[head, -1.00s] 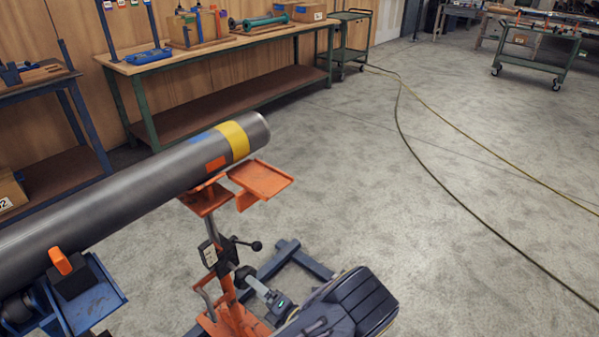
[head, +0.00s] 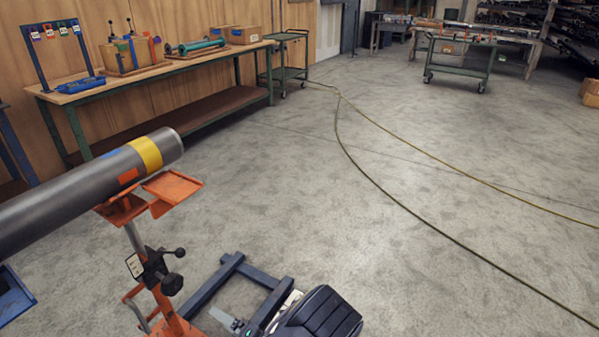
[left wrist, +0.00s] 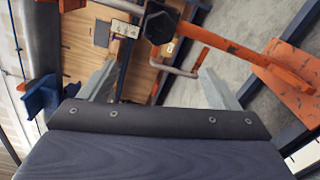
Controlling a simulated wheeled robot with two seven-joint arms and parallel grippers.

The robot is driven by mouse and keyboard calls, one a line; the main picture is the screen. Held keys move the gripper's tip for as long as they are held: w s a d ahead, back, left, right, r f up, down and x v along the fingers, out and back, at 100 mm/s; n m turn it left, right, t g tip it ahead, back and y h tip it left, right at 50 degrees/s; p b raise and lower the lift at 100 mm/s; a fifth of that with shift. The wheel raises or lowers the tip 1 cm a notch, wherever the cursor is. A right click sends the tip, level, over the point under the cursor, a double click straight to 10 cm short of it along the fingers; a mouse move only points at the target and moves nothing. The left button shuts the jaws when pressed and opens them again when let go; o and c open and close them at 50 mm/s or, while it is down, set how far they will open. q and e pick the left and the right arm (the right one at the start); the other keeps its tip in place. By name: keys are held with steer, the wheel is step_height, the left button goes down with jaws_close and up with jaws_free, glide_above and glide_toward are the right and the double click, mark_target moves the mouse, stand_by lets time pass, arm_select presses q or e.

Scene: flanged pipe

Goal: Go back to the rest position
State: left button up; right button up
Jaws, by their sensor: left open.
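My left gripper (head: 232,323) is low in the head view, partly cut off by the bottom edge. In the left wrist view (left wrist: 158,75) its two pale fingers stand wide apart with nothing between them. It is beside the orange pipe stand (head: 158,275), below the pipe's end. The grey pipe (head: 80,195), with a yellow band and an orange patch, rests on the stand's head. My right gripper is not in view.
A blue floor frame (head: 215,281) lies just behind the gripper. A green workbench (head: 150,80) with parts stands along the wooden wall. Two carts, one by the bench (head: 287,72) and one farther right (head: 458,62), stand behind. Hoses (head: 400,205) cross the open concrete floor.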

arm_select(q)
steer(key=s+a+r+n+g+h, duration=0.3)
steer(key=s+r+n+g+h, duration=0.25)
steer(key=n, duration=0.55)
steer(key=s+a+r+n+g+h, duration=0.3)
steer(key=s+r+n+g+h, duration=0.15)
steer(key=s+n+g, duration=0.4)
steer(key=s+d+r+n+t+h, duration=0.2)
steer(key=s+r+n+t+h, duration=0.4)
steer(key=n, duration=0.5)
steer(key=s+d+r+n+t+h, duration=0.2)
steer(key=s+r+n+t+h, duration=0.15)
steer(key=r+n, duration=0.55)
step_height(320, 180, up, 13)
steer(key=n+p, duration=0.1)
steer(key=p, duration=1.2)
steer(key=shift+w+t+p, duration=0.25)
steer(key=shift+t+p, duration=0.15)
steer(key=shift+t, duration=0.05)
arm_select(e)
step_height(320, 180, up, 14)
arm_select(q)
steer(key=shift+o, duration=0.3)
steer(key=shift+d, duration=0.1)
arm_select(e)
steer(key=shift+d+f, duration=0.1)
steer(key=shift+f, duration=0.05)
